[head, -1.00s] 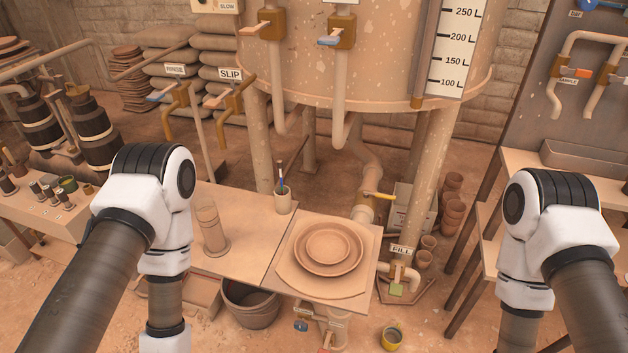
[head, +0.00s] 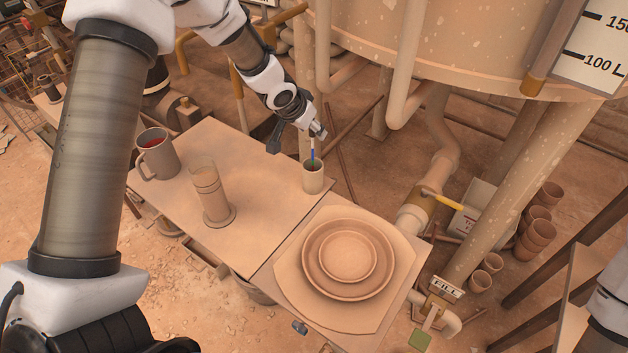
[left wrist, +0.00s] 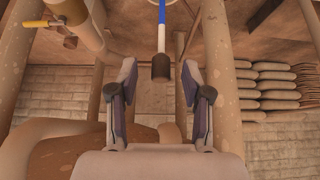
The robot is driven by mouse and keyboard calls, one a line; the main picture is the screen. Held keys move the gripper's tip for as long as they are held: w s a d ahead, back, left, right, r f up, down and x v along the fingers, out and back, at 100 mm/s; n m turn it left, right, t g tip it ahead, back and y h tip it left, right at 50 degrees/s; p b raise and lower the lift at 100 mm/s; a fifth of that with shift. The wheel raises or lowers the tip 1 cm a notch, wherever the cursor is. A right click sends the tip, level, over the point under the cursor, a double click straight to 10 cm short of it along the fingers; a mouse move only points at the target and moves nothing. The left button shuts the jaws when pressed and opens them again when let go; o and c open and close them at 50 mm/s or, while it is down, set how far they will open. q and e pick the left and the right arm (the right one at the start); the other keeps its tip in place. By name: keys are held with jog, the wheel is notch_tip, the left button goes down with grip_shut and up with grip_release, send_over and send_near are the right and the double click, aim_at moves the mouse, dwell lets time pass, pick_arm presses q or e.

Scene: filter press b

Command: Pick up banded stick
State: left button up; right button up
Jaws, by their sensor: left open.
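The banded stick (head: 313,152), blue and white, stands in a small beige cup (head: 313,178) on the table. Its lower part is hidden in the cup. In the left wrist view the stick (left wrist: 162,40) comes in from the top, and its dark end lies between the spread fingertips, touching neither. My left gripper (head: 318,131) is just above the cup at the stick's upper end. It also shows open and empty in the left wrist view (left wrist: 159,78). My right gripper is out of view; only part of the right arm shows at the right edge.
On the table (head: 250,170) stand a grey mug (head: 157,158) with red contents and a clear cylinder (head: 210,193). Stacked plates (head: 348,258) lie to the right. A pipe leg of the tank (head: 322,60) rises close behind the cup.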

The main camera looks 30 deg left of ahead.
pick_arm(q)
jog(key=shift+x, duration=1)
jog(key=shift+a+r, duration=0.1)
jog(key=shift+r, duration=0.1)
jog(key=shift+c, duration=0.7)
grip_shut()
